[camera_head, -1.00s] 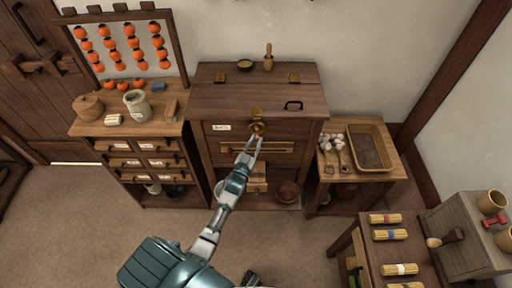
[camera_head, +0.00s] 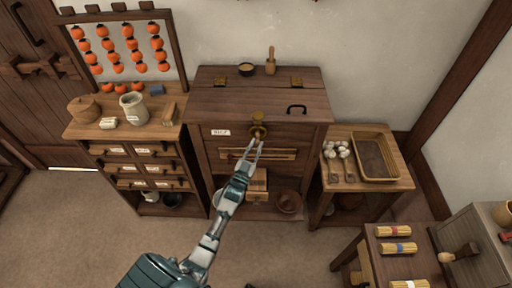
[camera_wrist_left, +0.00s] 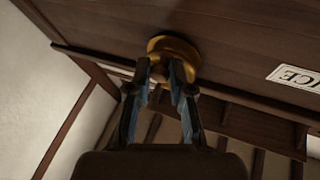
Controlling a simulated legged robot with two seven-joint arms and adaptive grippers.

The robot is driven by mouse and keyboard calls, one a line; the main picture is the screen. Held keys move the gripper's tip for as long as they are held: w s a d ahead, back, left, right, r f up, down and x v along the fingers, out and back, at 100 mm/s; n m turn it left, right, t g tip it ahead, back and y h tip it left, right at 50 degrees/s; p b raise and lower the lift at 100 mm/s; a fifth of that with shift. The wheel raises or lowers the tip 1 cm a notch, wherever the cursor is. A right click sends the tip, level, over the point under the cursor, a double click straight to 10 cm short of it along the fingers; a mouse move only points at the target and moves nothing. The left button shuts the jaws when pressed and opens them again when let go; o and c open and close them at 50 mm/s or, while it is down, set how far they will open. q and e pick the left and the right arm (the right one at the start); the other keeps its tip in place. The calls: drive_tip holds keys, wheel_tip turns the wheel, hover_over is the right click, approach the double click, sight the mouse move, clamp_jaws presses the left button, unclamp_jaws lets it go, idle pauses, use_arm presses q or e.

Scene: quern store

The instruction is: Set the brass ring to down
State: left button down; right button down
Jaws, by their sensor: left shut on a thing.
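The brass ring (camera_head: 259,132) hangs on the upper front of the dark wooden chest (camera_head: 213,105), below a brass fitting near the lid edge. In the left wrist view the round brass piece (camera_wrist_left: 174,46) sits between and behind the fingertips, against the dark wood. My left gripper (camera_head: 256,146) reaches up to the ring from the front. In the left wrist view the left gripper (camera_wrist_left: 162,84) is shut on the lower part of the ring, which the fingers partly hide. My right gripper is not in view.
A label (camera_head: 220,132) and a wooden bar (camera_head: 230,154) are on the chest front. A side table with a basket (camera_head: 392,178) stands right, a drawer cabinet (camera_head: 88,149) left. A table with noodle bundles (camera_head: 394,231) is at lower right. The floor in front is clear.

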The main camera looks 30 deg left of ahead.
use_arm(q)
drive_tip(key=c, duration=1)
unclamp_jaws()
drive_tip(key=shift+c, duration=0.2)
drive_tip(key=v, duration=1.2)
